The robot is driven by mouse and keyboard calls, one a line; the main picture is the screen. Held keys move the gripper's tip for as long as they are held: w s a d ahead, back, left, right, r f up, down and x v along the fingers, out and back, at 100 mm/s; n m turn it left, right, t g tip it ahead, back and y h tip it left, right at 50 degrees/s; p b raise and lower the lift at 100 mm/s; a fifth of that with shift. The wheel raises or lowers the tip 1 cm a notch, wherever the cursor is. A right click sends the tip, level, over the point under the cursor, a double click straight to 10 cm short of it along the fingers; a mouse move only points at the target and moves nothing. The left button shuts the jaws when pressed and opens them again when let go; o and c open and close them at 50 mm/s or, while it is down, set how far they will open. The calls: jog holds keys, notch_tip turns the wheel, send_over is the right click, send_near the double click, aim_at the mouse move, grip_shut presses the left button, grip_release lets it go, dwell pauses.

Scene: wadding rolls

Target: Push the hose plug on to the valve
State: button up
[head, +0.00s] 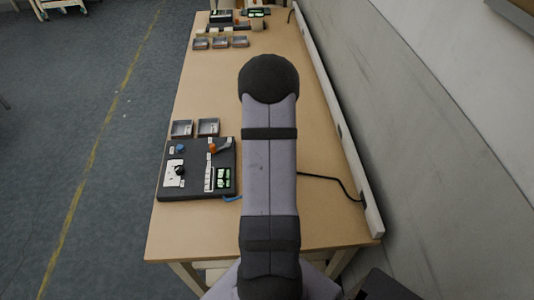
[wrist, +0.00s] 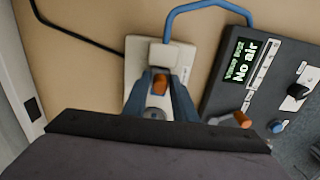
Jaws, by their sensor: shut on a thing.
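In the wrist view my gripper (wrist: 160,82) has its two blue-grey fingers closed around a short orange cylinder (wrist: 160,85), which looks like the hose plug. It sits over a pale plate (wrist: 134,73), against or just beside a white block (wrist: 163,56). A grey round fitting (wrist: 154,113) lies between the fingers, nearer my wrist; it may be the valve, but I cannot tell. A blue hose (wrist: 205,4) runs from the block to the dark console (wrist: 222,88). Whether plug and valve touch is unclear. In the head view my arm hides the gripper and plate.
The console's screen (wrist: 238,62) reads "No air". The console also shows in the head view (head: 190,190), with an orange-tipped lever and blue knob. Small trays (head: 208,127) stand behind it. A black cable (head: 325,180) and raised edge (head: 335,110) lie right.

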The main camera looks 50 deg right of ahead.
jog(key=shift+w+d+p, duration=0.5)
jog(key=shift+w+d, duration=1.15)
dwell(0.5)
jog(key=o, duration=0.5)
jog(key=shift+o, duration=0.2)
jog(key=shift+r+p, duration=0.15)
jog(key=shift+p, duration=0.2)
notch_tip(320, 180, up, 7)
jog(key=p, duration=0.5)
